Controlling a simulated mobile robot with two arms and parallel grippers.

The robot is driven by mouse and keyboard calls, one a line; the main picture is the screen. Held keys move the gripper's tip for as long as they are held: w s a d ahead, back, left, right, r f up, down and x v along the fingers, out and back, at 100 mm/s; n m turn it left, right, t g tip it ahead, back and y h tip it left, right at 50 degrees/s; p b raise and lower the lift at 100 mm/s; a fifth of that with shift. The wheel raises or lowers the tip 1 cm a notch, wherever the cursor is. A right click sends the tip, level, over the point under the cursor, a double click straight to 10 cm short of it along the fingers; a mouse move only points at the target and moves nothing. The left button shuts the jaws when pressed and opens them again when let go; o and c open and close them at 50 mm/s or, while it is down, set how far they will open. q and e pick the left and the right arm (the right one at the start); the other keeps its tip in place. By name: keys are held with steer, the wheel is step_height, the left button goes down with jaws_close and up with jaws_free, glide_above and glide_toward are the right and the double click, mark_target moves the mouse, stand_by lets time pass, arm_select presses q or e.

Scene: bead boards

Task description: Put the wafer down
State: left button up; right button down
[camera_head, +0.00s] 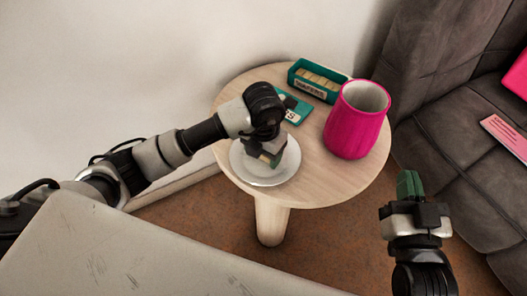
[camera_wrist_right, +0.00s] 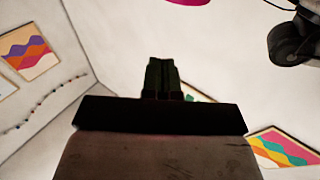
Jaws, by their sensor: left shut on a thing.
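My left gripper (camera_head: 268,156) points down over the white plate (camera_head: 282,176) on the round table and is shut on the wafer. Only a small tan patch of the wafer (camera_head: 267,158) shows between the fingers, low over the plate. I cannot tell whether it touches the plate. The teal wafer box (camera_head: 313,94) stands open at the back of the table with several tan wafers in it. My right gripper (camera_head: 410,185) is off the table at the right, its green fingers together and empty. They also show together in the right wrist view (camera_wrist_right: 163,77).
A pink ribbed vase or cup (camera_head: 355,130) stands right of the plate on the wooden table (camera_head: 235,91). A teal lid or card (camera_head: 293,115) lies behind the plate, partly hidden by my left arm. A grey sofa (camera_head: 440,80) stands at the right.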

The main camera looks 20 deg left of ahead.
arm_select(q)
steer(key=o, duration=0.9)
steer(key=shift+r, duration=0.1)
